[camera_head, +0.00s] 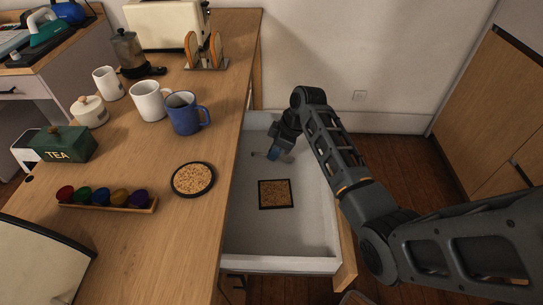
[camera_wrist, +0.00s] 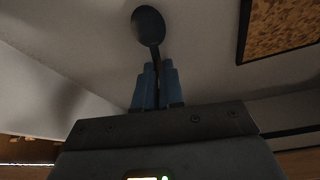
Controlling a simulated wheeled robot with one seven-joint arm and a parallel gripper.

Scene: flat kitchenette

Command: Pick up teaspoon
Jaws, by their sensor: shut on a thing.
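The teaspoon (camera_wrist: 149,24) shows in the wrist view as a dark spoon, its bowl pointing away from my gripper (camera_wrist: 157,85). The blue fingers are shut on its handle. In the head view my gripper (camera_head: 276,153) is inside the open white drawer (camera_head: 245,245), near its far end. The spoon is too small and dark there to make out clearly. I cannot tell whether the spoon touches the drawer floor.
A cork mat (camera_head: 276,194) with a dark edge lies in the drawer. On the counter (camera_head: 120,235) left of it stand a blue mug (camera_head: 186,118), a white mug (camera_head: 148,102), a round cork trivet (camera_head: 193,179) and a green tea box (camera_head: 66,144). The drawer's near part is free.

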